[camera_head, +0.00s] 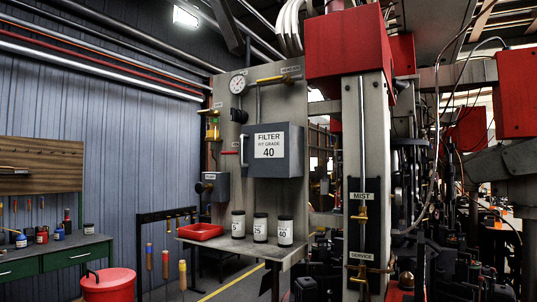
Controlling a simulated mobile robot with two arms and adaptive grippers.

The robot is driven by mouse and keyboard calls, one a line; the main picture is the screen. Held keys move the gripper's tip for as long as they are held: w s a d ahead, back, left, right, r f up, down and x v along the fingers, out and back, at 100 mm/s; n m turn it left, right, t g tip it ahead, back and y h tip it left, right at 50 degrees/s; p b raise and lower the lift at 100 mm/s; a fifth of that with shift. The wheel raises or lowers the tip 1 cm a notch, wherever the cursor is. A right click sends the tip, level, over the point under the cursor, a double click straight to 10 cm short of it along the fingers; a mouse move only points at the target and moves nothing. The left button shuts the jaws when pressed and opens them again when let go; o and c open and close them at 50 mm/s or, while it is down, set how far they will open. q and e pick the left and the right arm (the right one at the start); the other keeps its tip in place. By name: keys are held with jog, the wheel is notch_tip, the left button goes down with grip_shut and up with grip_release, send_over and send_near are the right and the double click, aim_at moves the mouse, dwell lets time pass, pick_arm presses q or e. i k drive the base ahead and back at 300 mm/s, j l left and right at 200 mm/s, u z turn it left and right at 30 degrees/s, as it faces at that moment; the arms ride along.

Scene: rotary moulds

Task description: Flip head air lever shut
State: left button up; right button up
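A grey panel (285,108) stands in the middle of the head view. Near its top a yellow lever (271,79) lies roughly level, slightly tilted, over a vertical pipe. A small label (290,70) sits above its right end, too small to read surely; I cannot tell whether this is the head air lever. On the column to the right are brass valves: one under the MIST label (361,214) and one at the SERVICE label (361,268). Neither of my grippers is in view.
A pressure gauge (238,84) and a grey FILTER box (272,150) are on the panel. A shelf below holds several labelled jars (260,228) and a red tray (200,231). A red bin (108,285) stands lower left. Dense machinery fills the right.

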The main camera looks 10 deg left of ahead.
aim_at(283, 77)
jog(key=j, duration=0.45)
jog(key=k+j+z, duration=0.1)
jog(key=j, duration=0.35)
jog(key=k+j, duration=0.1)
jog(key=j, duration=0.35)
jog(key=i+j+z, duration=0.05)
